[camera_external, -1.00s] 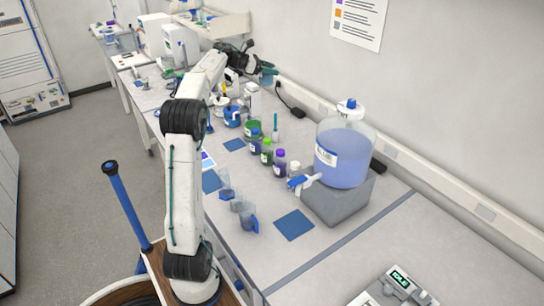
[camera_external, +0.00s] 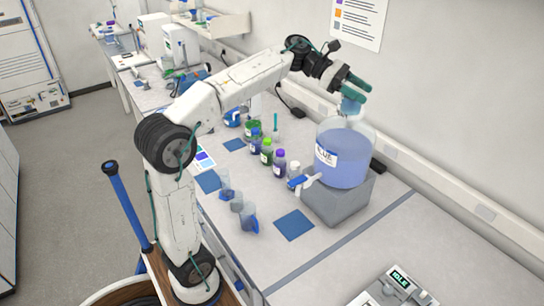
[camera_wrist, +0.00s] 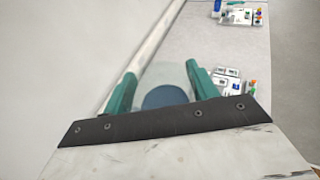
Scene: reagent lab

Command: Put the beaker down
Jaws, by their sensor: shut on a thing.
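My gripper (camera_external: 357,88) has teal fingers and is shut on a clear beaker with blue at its bottom. In the wrist view, the beaker (camera_wrist: 165,82) sits between the two teal fingers (camera_wrist: 160,85). In the external view, the beaker (camera_external: 349,105) shows small and bluish below the fingers, in line with the top of the big carboy (camera_external: 342,172). It overlaps the carboy's cap there, and I cannot tell how far apart they are.
The carboy of blue liquid stands on a grey block (camera_external: 335,208) with a spigot (camera_external: 303,184). Blue mats lie on the bench, one bare in front (camera_external: 294,224). Several small beakers (camera_external: 249,220) and capped bottles (camera_external: 279,164) stand left. A scale (camera_external: 397,287) is at the front right.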

